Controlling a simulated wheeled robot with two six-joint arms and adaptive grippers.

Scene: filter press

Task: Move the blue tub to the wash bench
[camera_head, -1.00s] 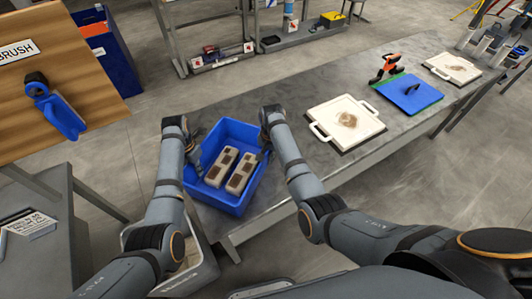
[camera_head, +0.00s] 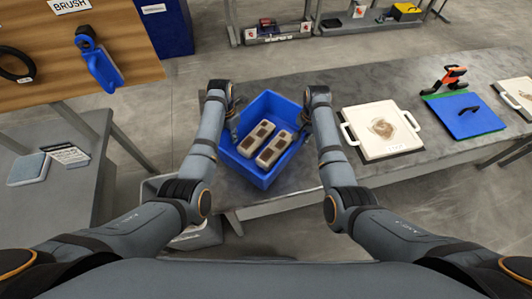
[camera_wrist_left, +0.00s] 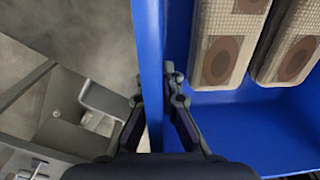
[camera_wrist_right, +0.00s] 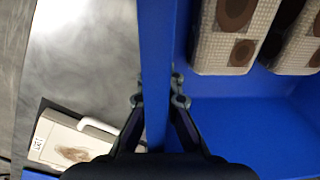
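The blue tub (camera_head: 262,176) is at the left end of the long grey bench, with two pale blocks with brown patches (camera_head: 275,148) inside. Whether its base touches the bench is hard to tell. My left gripper (camera_head: 232,128) straddles the tub's left wall and is shut on it, as the left wrist view (camera_wrist_left: 156,95) shows. My right gripper (camera_head: 305,125) is shut on the opposite wall, seen in the right wrist view (camera_wrist_right: 158,92). A grey bench (camera_head: 62,205) stands at left below a BRUSH board; no label identifies it as the wash bench.
A white plate with handles (camera_head: 382,130) lies right of the tub, then a blue plate (camera_head: 465,116) with an orange-black tool (camera_head: 452,78). A grey sponge (camera_head: 28,169) lies on the left bench. Floor separates the benches.

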